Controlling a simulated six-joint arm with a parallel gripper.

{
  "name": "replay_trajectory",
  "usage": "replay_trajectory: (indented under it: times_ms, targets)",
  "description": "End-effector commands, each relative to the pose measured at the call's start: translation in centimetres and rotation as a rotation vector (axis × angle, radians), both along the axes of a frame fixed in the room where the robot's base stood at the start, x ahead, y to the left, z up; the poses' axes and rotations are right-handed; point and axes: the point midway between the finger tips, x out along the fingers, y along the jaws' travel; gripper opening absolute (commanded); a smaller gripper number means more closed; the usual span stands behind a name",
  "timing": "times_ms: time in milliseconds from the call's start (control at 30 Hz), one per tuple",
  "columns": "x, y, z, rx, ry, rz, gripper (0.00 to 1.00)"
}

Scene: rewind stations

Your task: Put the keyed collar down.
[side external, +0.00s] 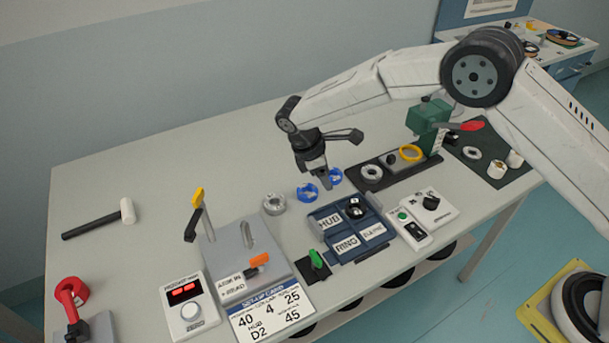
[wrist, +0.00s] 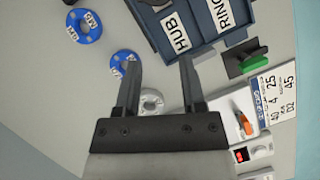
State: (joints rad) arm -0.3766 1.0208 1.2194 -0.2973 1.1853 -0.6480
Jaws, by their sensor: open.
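A grey metal ring (side external: 274,203), which may be the keyed collar, lies on the table left of the blue rings. It also shows in the wrist view (wrist: 151,101), partly hidden behind my gripper's base. My gripper (side external: 326,186) is open and empty, pointing down above the table near the two blue rings and the back of the tray. In the wrist view its two fingers (wrist: 160,62) stand wide apart with nothing held between them. I cannot tell for certain which ring is the collar.
Blue rings (side external: 307,193) (side external: 335,176) lie behind the labelled blue tray (side external: 325,224), which holds a dark part (side external: 355,208). A grey plate with posts (side external: 245,262) stands left. A black fixture (side external: 388,177) and green press (side external: 428,122) stand right.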

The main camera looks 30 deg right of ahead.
Motion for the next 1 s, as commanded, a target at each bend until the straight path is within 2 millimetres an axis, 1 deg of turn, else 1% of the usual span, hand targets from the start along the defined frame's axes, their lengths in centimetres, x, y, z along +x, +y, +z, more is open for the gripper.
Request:
replay_trajectory:
  times_ms: [167,267,467,567,767,1000]
  targets:
    - [-0.1,-0.2,0.2,0.004,-0.004,-0.009,0.52]
    - [-0.3,-0.6,0.5,0.013,-0.016,-0.029,0.52]
    - [-1.4,-2.5,2.2,0.056,-0.068,-0.129,0.52]
    - [-2.4,-3.8,3.3,0.086,-0.106,-0.205,0.52]
    - [-5.3,-6.5,5.3,0.15,-0.189,-0.376,0.52]
    - [-9.6,-9.6,7.3,0.223,-0.29,-0.594,0.52]
